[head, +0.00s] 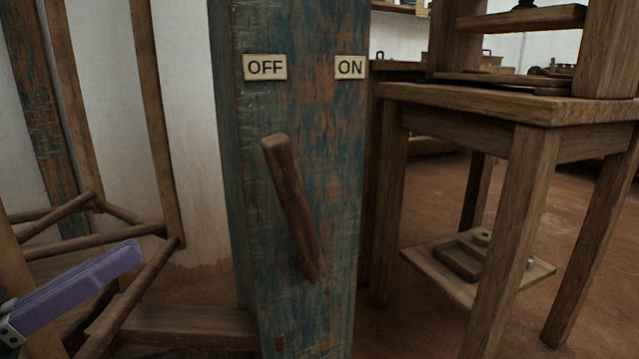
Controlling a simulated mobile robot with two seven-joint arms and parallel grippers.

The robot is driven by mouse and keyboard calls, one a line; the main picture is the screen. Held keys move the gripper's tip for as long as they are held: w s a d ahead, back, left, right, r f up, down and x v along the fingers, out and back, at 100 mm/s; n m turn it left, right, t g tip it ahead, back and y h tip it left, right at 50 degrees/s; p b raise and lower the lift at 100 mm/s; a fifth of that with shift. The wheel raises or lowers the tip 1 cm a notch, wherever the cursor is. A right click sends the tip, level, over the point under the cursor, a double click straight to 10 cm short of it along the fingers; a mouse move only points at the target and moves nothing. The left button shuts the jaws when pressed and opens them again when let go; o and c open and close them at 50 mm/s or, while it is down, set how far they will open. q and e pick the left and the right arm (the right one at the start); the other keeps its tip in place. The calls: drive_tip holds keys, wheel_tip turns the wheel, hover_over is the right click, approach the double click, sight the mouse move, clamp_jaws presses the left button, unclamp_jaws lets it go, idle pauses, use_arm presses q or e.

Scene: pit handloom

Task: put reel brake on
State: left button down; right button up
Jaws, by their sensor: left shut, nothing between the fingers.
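The reel brake lever (292,205) is a brown wooden bar on the front of a worn blue-green post (305,115). Its lower end sits low on the post and its upper end leans to the left, below the OFF label (265,67). The ON label (350,67) is at the post's upper right edge. My left gripper (130,252), with purple fingers, is at the lower left. It is shut and empty, to the left of the lever and apart from it. My right gripper is not in view.
Wooden rails and thin uprights (150,115) stand left of the post, around my left gripper. A wooden table (480,100) stands close on the right, with a low shelf (425,272) holding a small tray. Bare floor (590,225) shows beyond it.

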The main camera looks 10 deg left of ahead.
sight(299, 220)
use_arm(q)
drive_tip(key=b+x, duration=0.4)
drive_tip(key=x, duration=0.9)
drive_tip(key=shift+d, duration=0.1)
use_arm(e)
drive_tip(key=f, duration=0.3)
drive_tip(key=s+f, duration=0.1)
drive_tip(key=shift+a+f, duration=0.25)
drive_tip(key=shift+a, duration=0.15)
use_arm(q)
drive_tip(key=shift+r, duration=0.15)
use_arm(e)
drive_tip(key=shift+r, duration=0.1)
